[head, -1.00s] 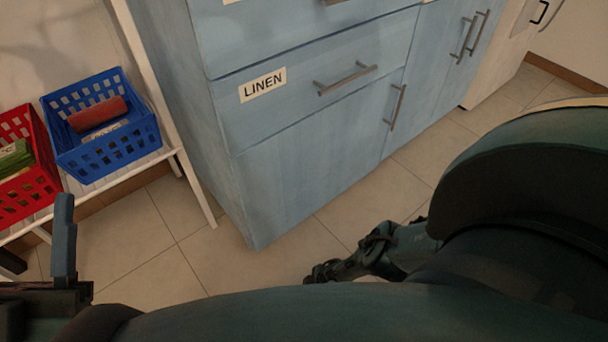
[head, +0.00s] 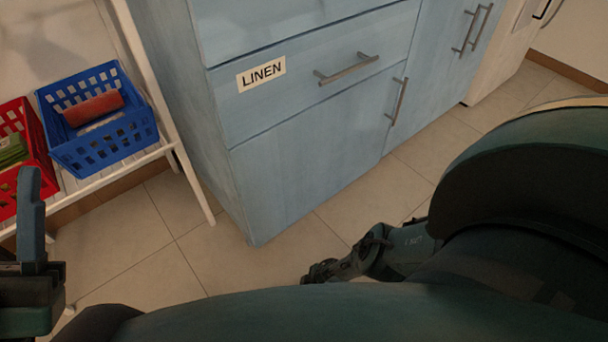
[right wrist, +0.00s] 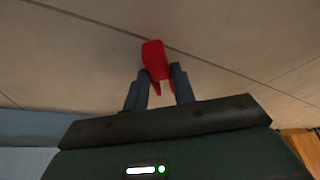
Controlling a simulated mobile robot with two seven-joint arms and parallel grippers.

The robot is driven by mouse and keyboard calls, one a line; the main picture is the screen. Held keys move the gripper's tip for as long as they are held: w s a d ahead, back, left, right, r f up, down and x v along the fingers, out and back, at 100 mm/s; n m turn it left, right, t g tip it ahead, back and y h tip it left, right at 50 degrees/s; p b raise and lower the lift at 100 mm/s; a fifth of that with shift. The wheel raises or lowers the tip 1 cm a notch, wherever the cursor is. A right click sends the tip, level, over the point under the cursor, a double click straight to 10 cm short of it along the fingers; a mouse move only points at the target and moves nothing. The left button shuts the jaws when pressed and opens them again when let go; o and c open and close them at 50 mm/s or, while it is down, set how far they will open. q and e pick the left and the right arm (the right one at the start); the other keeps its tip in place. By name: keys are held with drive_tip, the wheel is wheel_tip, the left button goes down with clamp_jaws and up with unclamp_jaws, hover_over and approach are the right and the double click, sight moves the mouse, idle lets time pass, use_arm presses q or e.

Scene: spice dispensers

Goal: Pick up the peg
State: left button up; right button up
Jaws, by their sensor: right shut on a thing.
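The red peg (right wrist: 154,62) shows in the right wrist view, between the two dark fingers of my right gripper (right wrist: 158,82). The gripper is shut on it, and the peg's red end sticks out past the fingertips, with tiled floor behind it. A pale strip shows between the peg's lower parts. In the head view I cannot make out the peg. My left gripper (head: 30,215) is at the left edge of the head view, with one upright finger showing; its other finger is not clear, so its opening is hidden.
A blue cabinet (head: 300,150) with a LINEN label (head: 261,74) and metal handles fills the middle. A white shelf (head: 115,172) at the left holds a blue basket (head: 105,148) with a red roll and a red basket (head: 40,170) with green cloth. Tiled floor (head: 140,240) is clear before it.

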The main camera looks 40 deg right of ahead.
drive_tip(key=shift+c, duration=0.9)
use_arm(q)
drive_tip(key=shift+r, duration=0.1)
use_arm(e)
drive_tip(key=shift+r, duration=0.15)
drive_tip(key=shift+r+p, duration=0.25)
drive_tip(key=shift+p, duration=0.15)
wheel_tip(320, 180, up, 4)
drive_tip(key=p, duration=0.3)
drive_tip(key=shift+f, duration=0.25)
use_arm(q)
wheel_tip(320, 180, down, 8)
drive_tip(key=n+g+y+p, duration=0.1)
drive_tip(key=n+y+p, duration=0.4)
drive_tip(key=n+y, duration=0.2)
drive_tip(key=shift+s+d+n+g+y, duration=0.2)
drive_tip(key=shift+n+g+y, duration=0.1)
drive_tip(key=shift+y, duration=0.4)
use_arm(e)
drive_tip(key=shift+r, duration=2.85)
